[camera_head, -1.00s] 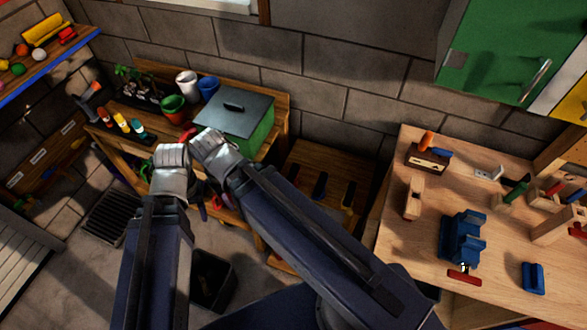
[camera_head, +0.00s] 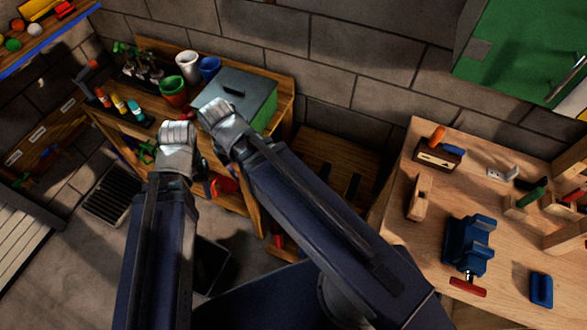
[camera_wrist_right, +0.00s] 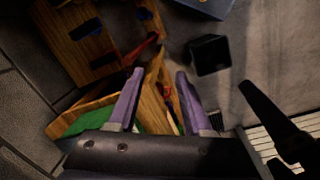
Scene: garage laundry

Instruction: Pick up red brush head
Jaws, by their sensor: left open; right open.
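I cannot make out the red brush head for certain. A red item (camera_head: 222,184) shows below the wooden bench's front, partly covered by my arms; I cannot tell what it is. My left gripper (camera_head: 178,135) is in front of the bench edge, its fingers hidden by its own wrist. My right gripper (camera_head: 215,110) is beside it, over the bench by the green box. In the right wrist view its two purple fingers (camera_wrist_right: 160,72) are apart with nothing held. Small red pieces (camera_wrist_right: 166,90) show beyond them at the wooden shelving.
A black bin (camera_wrist_right: 208,55) stands on the floor. A workbench (camera_head: 400,225) with a blue vise (camera_head: 468,245) is at the right.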

